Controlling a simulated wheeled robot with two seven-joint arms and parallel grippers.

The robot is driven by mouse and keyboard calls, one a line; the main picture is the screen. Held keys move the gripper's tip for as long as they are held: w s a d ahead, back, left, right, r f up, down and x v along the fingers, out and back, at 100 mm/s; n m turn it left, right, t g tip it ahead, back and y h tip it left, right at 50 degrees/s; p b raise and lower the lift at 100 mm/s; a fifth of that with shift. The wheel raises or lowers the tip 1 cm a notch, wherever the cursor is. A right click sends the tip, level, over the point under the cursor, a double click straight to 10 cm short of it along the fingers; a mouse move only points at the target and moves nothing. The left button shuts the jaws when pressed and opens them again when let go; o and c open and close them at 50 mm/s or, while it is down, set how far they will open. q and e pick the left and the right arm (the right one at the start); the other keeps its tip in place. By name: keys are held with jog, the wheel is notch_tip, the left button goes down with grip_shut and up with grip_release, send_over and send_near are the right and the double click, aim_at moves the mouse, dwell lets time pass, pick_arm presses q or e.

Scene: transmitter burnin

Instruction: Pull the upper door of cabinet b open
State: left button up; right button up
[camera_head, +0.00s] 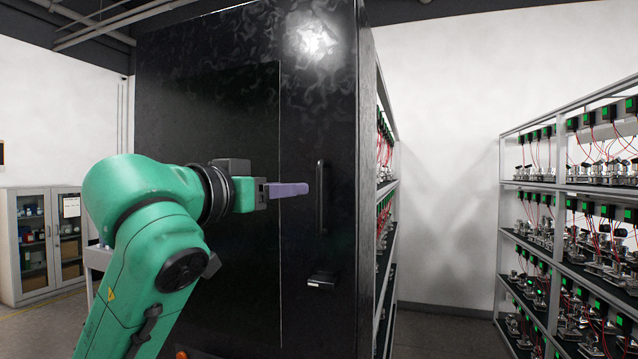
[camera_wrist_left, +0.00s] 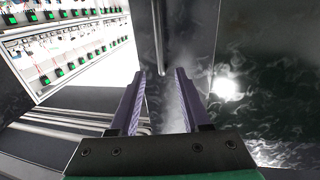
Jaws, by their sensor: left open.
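A tall black cabinet (camera_head: 215,85) fills the middle of the head view. Its door (camera_head: 300,120) carries a vertical black bar handle (camera_head: 319,198) near the right edge. No label marking it as cabinet b is readable. My left gripper (camera_head: 306,189) points right, with its purple fingers just left of the handle at its upper half. In the left wrist view the fingers are apart and empty, and the handle (camera_wrist_left: 159,38) shows ahead, its end between the fingertips. Whether they touch it I cannot tell. The door looks shut. My right gripper is in neither view.
Racks of wired devices (camera_head: 570,200) stand at the right, and another rack (camera_head: 386,200) adjoins the cabinet's right side. A grey glass-door cabinet (camera_head: 18,297) is at far left. Floor between the racks is clear.

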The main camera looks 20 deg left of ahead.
aim_at(318, 185)
pick_arm(q)
jog(key=p+x, duration=0.1)
jog(key=x, duration=0.2)
jog(key=p+x, duration=0.2)
jog(key=x, duration=0.2)
jog(key=p+x, duration=0.2)
jog(key=x, duration=0.1)
jog(key=shift+w+d+r, duration=0.1)
jog(key=shift+w+r, duration=0.15)
jog(key=shift+w+d+f, duration=0.1)
jog(key=shift+w, duration=0.25)
jog(key=shift+w+f, duration=0.2)
grip_shut()
jog(key=shift+r, duration=0.1)
